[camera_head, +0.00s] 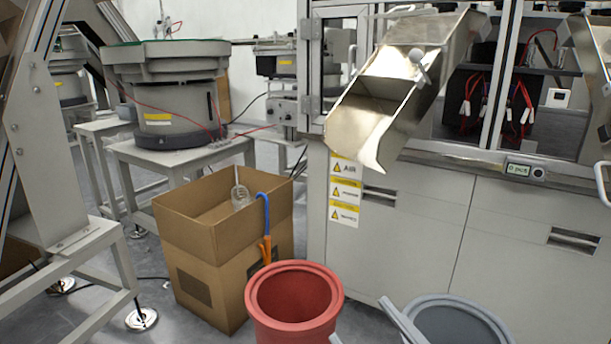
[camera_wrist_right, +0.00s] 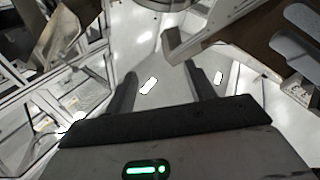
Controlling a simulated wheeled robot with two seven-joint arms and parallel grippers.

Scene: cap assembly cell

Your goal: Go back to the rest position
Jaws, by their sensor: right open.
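My right gripper (camera_head: 357,318) shows only as two light grey fingertips at the bottom edge of the head view, spread apart in front of the grey bucket and to the right of the red bucket. In the right wrist view the gripper (camera_wrist_right: 160,70) has its two dark fingers apart with nothing between them. It is open and empty. The rest of the right arm is out of the head view. My left gripper is in neither view.
A red bucket (camera_head: 293,296) and a grey bucket (camera_head: 455,330) stand on the floor. A cardboard box (camera_head: 210,270) with a blue-orange hooked tool (camera_head: 265,225) stands left. A metal chute (camera_head: 368,120) juts from the cabinet (camera_head: 400,230). A bowl feeder (camera_head: 165,75) stands behind.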

